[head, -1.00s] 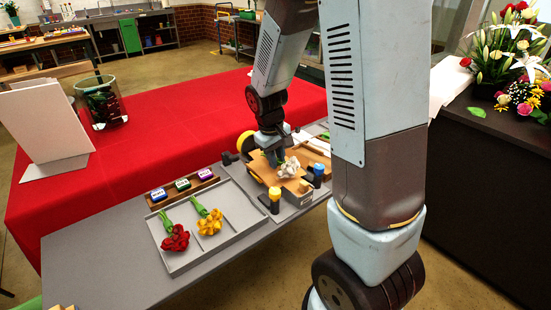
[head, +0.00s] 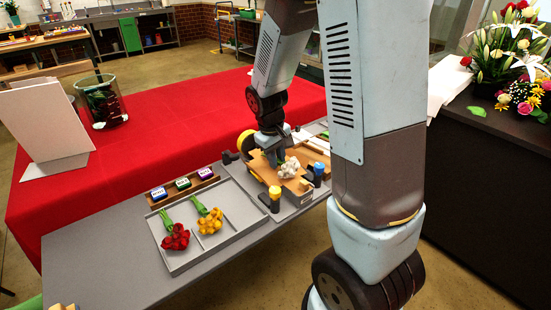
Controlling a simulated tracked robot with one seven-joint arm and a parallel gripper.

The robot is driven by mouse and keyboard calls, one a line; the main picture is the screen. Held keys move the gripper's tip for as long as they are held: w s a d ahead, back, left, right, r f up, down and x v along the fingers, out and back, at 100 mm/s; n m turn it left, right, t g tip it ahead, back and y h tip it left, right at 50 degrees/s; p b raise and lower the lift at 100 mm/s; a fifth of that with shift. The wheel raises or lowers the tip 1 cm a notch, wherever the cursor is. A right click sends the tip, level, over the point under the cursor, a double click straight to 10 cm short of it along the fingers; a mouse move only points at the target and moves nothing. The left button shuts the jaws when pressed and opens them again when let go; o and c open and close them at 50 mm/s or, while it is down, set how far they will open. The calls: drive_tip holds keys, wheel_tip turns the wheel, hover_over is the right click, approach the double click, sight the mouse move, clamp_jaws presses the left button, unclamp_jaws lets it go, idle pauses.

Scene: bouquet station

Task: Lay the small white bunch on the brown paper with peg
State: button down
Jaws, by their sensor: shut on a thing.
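The small white bunch (head: 289,169) is at the middle of the work station, over the brown paper (head: 262,170). My gripper (head: 277,158) is pointed down and shut on the bunch at its stem end, with the white heads out to the right. The fingers hide the stems. I cannot tell whether the bunch touches the paper or is just above it. I cannot make out the peg for sure at this size.
A grey tray (head: 181,268) to the left holds a red bunch (head: 175,237) and a yellow bunch (head: 209,222). Posts with yellow (head: 275,193) and blue (head: 319,169) tops stand at the station's near edge. Small labelled blocks (head: 183,183) sit in a wooden rack behind the tray.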

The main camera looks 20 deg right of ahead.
drive_tip(key=c, duration=0.9)
unclamp_jaws()
drive_tip(key=shift+o, duration=0.5)
drive_tip(key=o, duration=0.3)
drive_tip(key=shift+r, duration=0.15)
drive_tip(key=shift+r, duration=3.4)
